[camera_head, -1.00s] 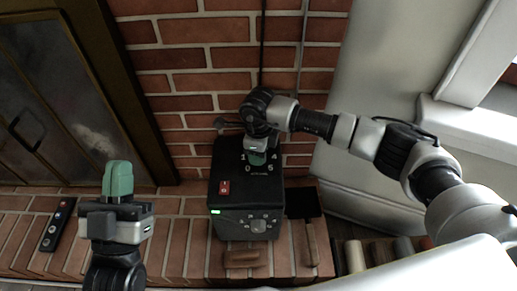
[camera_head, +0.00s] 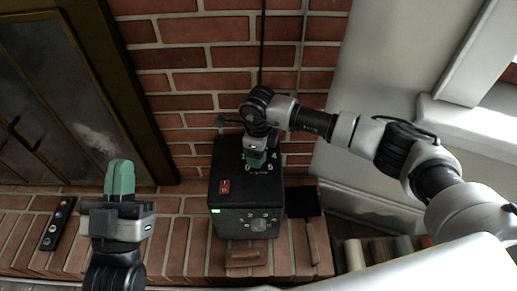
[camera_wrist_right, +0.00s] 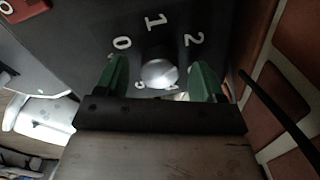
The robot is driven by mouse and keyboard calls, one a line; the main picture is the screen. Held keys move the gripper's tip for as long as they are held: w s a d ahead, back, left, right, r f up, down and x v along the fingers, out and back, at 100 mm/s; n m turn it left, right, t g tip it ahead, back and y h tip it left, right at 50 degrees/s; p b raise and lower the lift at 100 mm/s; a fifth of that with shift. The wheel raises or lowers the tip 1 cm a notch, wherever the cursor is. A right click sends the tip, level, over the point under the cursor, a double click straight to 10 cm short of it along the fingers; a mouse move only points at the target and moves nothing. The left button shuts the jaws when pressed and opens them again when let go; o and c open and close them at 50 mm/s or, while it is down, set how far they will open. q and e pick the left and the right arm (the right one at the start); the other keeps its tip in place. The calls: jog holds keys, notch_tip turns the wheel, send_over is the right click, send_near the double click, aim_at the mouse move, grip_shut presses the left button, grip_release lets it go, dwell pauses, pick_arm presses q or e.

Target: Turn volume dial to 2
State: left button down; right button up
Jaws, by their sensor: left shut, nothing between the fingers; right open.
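The volume dial (camera_wrist_right: 159,72) is a round silver knob on the top of a black box (camera_head: 226,165). In the right wrist view the numbers 0, 1 and 2 show around its far side; the nearer numbers are partly hidden. I cannot make out a pointer mark on the knob. My right gripper (camera_wrist_right: 162,82) is open, with one green finger on each side of the knob and gaps showing. In the head view the right gripper (camera_head: 256,160) hides the dial. My left gripper (camera_head: 120,180) is shut and empty, well left of the box.
A red switch (camera_head: 224,187) sits on the box's top, left of the dial. A dark remote (camera_head: 59,224) lies on the brick ledge at left. A brush (camera_head: 311,235) lies right of the box. The brick wall (camera_head: 200,60) rises behind.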

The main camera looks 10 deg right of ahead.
jog(key=shift+r, duration=0.35)
notch_tip(320, 180, up, 8)
jog(key=p, duration=0.2)
jog(key=shift+r+p, duration=0.25)
jog(key=shift+p, duration=0.05)
pick_arm(q)
notch_tip(320, 180, down, 8)
jog(key=w+a+g+y, duration=0.1)
jog(key=g+y, duration=0.1)
jog(key=g, duration=0.5)
jog(key=shift+w+f+g+y, duration=0.2)
jog(key=shift+w+g+y, duration=0.1)
jog(key=shift+g, duration=0.1)
pick_arm(e)
jog(key=shift+r, duration=0.8)
pick_arm(q)
jog(key=shift+a, duration=0.1)
